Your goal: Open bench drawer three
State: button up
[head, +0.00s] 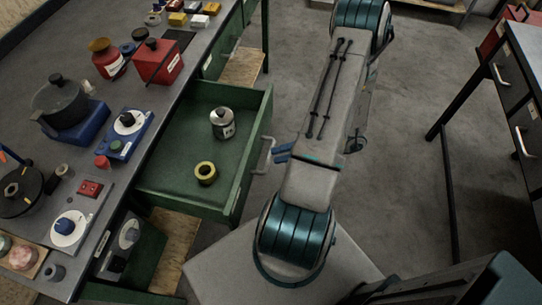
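A green bench drawer (165,178) stands pulled well out from the workbench, so its inside shows. I cannot read a number on it. A metal handle (265,156) is on its front, at the right. The rest is hidden under the arm. A small gap seems to separate fingers and handle; I cannot tell whether they are apart.
The workbench top (100,180) at left carries a dark pot (60,100), a red box (158,62) and several devices. Another bench with drawers (520,115) stands at right. Bare floor (400,190) lies between the benches.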

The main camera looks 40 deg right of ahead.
jog(key=v, duration=1)
jog(key=shift+b, duration=0.4)
jog(key=w+a+r+m+g+h+p, duration=0.1)
jog(key=w+a+r+m+g+h, duration=0.1)
jog(key=a+r+m+h, duration=0.5)
jog(key=w+a+r+m+g+h+p, duration=0.1)
jog(key=a+r+m+h, duration=0.6)
jog(key=a+r+m, duration=1)
jog(key=w+m+g, duration=0.1)
jog(key=w+m, duration=0.1)
jog(key=m, duration=0.4)
jog(key=shift+a+r, duration=0.2)
jog(key=shift+r, duration=0.2)
